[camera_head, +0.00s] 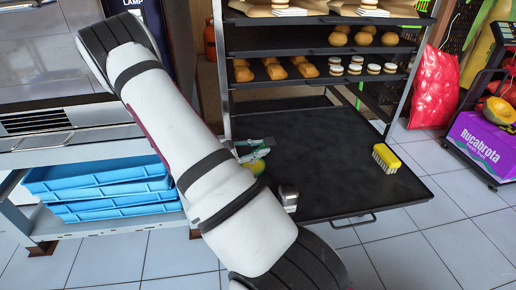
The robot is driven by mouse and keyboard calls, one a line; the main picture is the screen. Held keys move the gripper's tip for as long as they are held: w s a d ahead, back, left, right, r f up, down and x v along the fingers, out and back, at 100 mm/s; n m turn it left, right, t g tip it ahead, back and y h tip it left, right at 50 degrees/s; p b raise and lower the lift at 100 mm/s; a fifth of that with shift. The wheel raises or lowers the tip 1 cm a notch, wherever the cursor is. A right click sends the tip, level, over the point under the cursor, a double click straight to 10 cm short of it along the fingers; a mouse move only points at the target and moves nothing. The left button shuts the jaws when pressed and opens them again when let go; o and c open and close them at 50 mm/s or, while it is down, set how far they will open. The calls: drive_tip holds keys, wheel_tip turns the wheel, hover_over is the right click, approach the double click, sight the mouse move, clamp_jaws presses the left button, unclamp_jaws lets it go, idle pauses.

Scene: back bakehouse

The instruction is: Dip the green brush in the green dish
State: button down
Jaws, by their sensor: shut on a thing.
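My gripper (256,147) shows just right of my white arm, over the left part of a dark tray. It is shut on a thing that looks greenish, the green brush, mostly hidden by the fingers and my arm. A small yellow-green thing (258,167) shows just below the gripper, partly behind my arm. I cannot tell whether it is the dish or whether the brush touches it. No green dish shows clearly.
The dark tray (330,150) juts from a rack with bread and pastries. A yellow brush (385,158) lies on its right side, with clear surface between. A small grey metal thing (288,197) shows at the front edge. Blue crates (100,185) stand left, a purple box (486,148) right.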

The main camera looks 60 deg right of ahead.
drive_tip(key=shift+f+b, duration=0.35)
drive_tip(key=shift+f, duration=0.3)
idle(1.4)
wheel_tip(320, 180, up, 7)
drive_tip(key=p, duration=0.5)
idle(0.5)
idle(0.6)
